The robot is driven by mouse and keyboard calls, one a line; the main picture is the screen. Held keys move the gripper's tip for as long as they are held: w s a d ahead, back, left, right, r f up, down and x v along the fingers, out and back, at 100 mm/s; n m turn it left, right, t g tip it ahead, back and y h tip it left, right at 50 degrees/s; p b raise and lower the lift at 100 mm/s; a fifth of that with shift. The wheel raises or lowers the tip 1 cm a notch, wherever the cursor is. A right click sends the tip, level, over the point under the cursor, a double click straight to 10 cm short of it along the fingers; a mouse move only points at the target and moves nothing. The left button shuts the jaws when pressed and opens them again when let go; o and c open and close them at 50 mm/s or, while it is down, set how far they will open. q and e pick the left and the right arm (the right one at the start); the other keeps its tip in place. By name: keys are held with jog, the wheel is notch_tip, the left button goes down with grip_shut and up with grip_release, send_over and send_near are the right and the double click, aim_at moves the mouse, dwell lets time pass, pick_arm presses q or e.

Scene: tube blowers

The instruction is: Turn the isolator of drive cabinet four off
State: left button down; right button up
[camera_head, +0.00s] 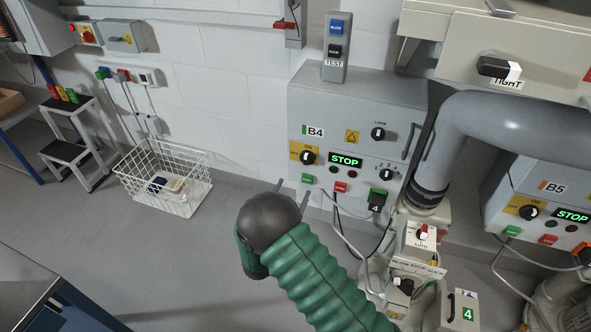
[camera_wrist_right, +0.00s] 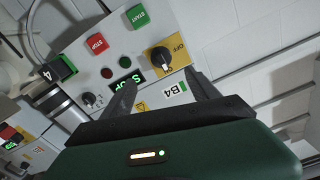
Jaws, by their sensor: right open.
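The grey drive cabinet B4 (camera_head: 355,110) is on the wall in the middle of the head view, with a lit green STOP display. Its isolator (camera_head: 308,157) is a black knob on a yellow plate marked ON at the top and OFF at the left. In the right wrist view the isolator (camera_wrist_right: 160,58) lies just beyond the fingertips; its pale tip seems to point toward the B4 label, the ON side. My right gripper (camera_head: 292,190) is open and empty, below and left of the isolator in the head view, apart from it. My left gripper is not in view.
Green (camera_head: 307,179) and red (camera_head: 340,187) buttons sit below the isolator, with hanging cables. A grey pipe (camera_head: 500,125) and blower gear stand at the right, beside cabinet B5 (camera_head: 540,190). A white wire basket (camera_head: 165,180) is on the floor at the left.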

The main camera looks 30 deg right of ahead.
aim_at(305, 163)
jog(key=b+x, duration=0.4)
jog(key=x, duration=0.9)
jog(key=shift+w+f, duration=0.1)
jog(key=shift+w, duration=0.1)
jog(key=shift+c, duration=0.4)
jog(key=c, duration=1.3)
